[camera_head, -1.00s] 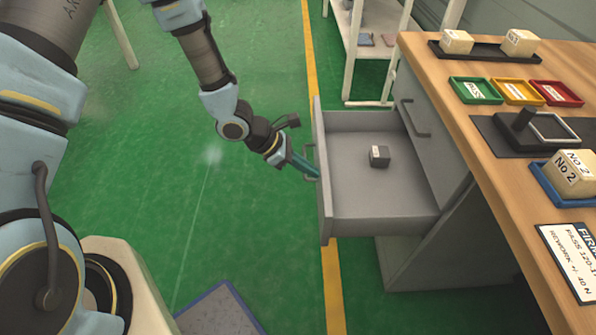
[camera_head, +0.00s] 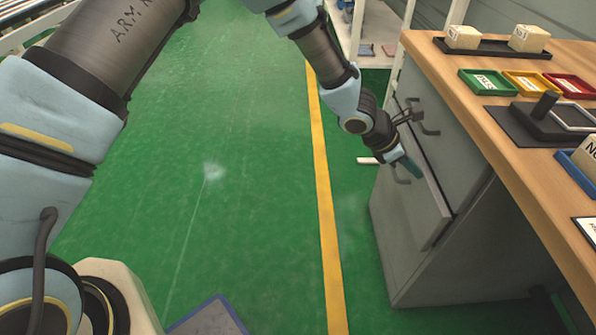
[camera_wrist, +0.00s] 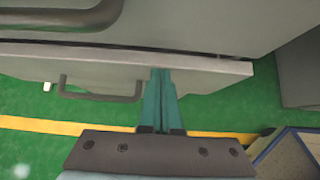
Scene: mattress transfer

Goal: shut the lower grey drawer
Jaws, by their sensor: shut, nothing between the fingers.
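The lower grey drawer (camera_head: 425,212) is in the grey cabinet under the bench, at the right of the head view. Its front is close against the cabinet, and its inside is hidden. In the wrist view its front (camera_wrist: 100,67) spans the picture, with a bar handle (camera_wrist: 100,97) left of my fingers. A thin dark gap shows along its top edge at the right. My gripper (camera_head: 413,170) is shut and empty, with its teal fingers at the drawer front. In the wrist view the fingertips (camera_wrist: 160,72) reach the front, right of the handle; exact contact is unclear.
The upper drawer handle (camera_head: 425,118) is just above my gripper. The wooden bench (camera_head: 480,125) holds trays and pale blocks. A white shelf rack (camera_head: 372,45) stands behind.

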